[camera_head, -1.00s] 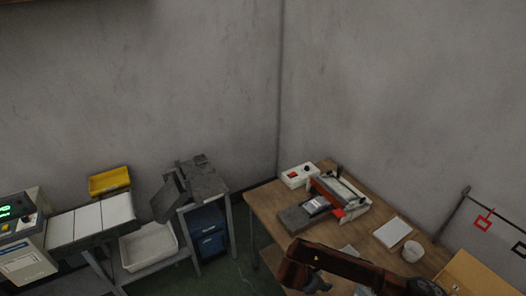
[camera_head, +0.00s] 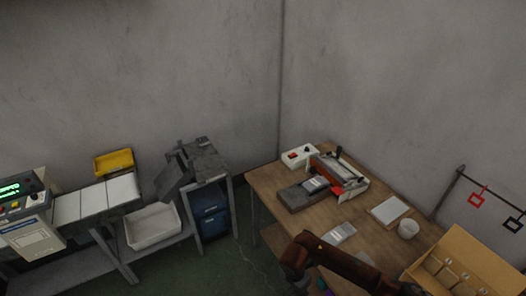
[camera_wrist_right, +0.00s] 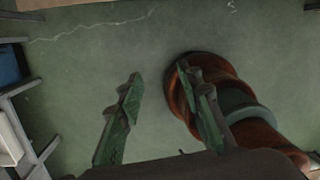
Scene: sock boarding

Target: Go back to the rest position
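My right arm (camera_head: 335,262) shows at the bottom of the head view, in front of the wooden table. In the right wrist view, my right gripper (camera_wrist_right: 160,80) has its two green-tinted fingers spread apart. Nothing is between them, and the green floor (camera_wrist_right: 95,75) lies beyond. A rounded orange-brown and grey part, possibly my own, is close behind the right finger. My left gripper is in neither view.
At left are a conveyor (camera_head: 97,197), a white bin (camera_head: 152,226) and a grey-topped stand (camera_head: 205,165).

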